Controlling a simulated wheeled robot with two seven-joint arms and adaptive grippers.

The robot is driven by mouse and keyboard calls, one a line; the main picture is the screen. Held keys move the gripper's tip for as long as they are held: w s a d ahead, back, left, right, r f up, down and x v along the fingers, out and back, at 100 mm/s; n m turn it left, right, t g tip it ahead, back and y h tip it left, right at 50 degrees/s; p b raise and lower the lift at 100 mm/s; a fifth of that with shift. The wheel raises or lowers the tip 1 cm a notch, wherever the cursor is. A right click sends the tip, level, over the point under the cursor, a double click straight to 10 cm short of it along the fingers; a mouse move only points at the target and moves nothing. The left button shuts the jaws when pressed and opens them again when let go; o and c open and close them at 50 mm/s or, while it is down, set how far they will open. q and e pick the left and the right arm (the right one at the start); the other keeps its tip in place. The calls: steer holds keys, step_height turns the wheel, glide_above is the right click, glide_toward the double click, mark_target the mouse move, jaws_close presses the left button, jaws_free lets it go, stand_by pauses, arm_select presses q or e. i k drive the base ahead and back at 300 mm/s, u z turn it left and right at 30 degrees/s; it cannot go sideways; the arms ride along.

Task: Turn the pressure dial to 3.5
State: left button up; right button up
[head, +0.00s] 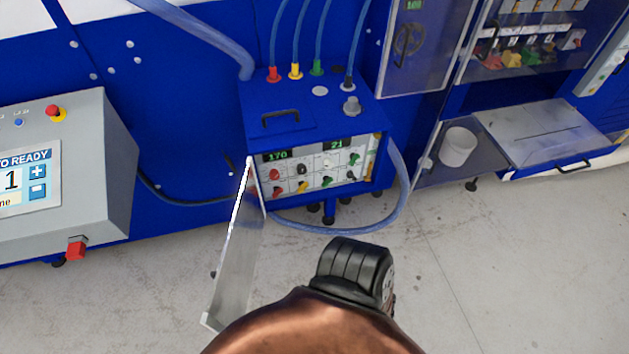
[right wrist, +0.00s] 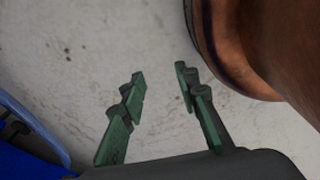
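A blue machine box (head: 315,120) stands at the centre of the head view. Its front panel (head: 318,168) has several small coloured knobs and two green displays, which seem to read 170 and 21. I cannot tell which knob is the pressure dial, and no 3.5 mark is legible. The panel's clear door (head: 237,255) hangs open at the left. My right gripper (right wrist: 160,71) shows in the right wrist view with its green fingers apart and nothing between them, above the floor. My left gripper is not in view.
A grey control console (head: 100,135) with a screen and red buttons stands at the left. A blue hose (head: 400,195) loops beside the box. A white bucket (head: 458,147) is behind a clear cover at the right. The grey floor (head: 500,270) in front is clear.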

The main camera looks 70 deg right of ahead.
mark_target(301, 168)
steer(key=k, duration=0.55)
steer(key=z, duration=0.65)
